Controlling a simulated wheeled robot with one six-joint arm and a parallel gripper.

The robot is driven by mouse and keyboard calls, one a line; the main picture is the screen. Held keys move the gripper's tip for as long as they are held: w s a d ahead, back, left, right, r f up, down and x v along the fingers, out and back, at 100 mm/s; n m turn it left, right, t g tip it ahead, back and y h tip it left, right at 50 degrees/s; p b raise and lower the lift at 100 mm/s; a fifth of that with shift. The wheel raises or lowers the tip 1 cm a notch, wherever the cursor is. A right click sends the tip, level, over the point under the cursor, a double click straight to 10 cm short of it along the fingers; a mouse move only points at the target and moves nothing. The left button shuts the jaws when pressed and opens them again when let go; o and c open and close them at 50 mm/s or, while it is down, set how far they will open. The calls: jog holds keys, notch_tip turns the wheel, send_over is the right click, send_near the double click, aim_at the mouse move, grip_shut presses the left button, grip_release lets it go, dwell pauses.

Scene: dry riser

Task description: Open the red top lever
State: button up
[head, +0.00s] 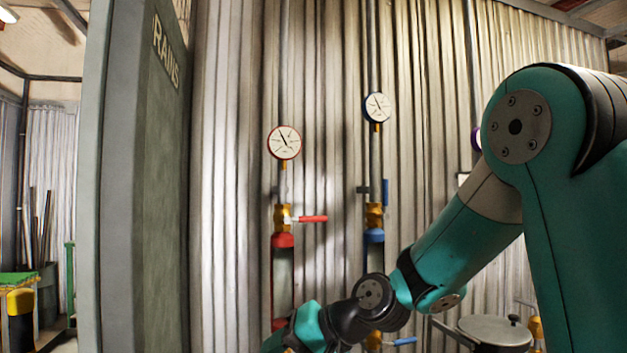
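The red top lever (313,219) sits on a brass valve (281,217) on the left pipe, left of the picture's middle. It points right, roughly level, across the line of the upright pipe. A red collar (283,240) is just below the valve. My arm reaches in from the right and bends down to the bottom edge, below the lever and apart from it. My gripper is out of the picture below, so its fingers and anything in them are hidden.
A round red-rimmed gauge (284,142) is above the lever. The right pipe has a blue-rimmed gauge (378,107), an upright blue lever (386,192) and a lower, level blue lever (402,341). A grey-green panel (150,200) stands close on the left. A lidded pot (495,331) is at lower right.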

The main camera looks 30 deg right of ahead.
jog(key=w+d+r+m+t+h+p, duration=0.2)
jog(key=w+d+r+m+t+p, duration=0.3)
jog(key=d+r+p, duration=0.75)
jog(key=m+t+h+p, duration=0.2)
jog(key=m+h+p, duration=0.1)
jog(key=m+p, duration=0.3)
send_near(316, 218)
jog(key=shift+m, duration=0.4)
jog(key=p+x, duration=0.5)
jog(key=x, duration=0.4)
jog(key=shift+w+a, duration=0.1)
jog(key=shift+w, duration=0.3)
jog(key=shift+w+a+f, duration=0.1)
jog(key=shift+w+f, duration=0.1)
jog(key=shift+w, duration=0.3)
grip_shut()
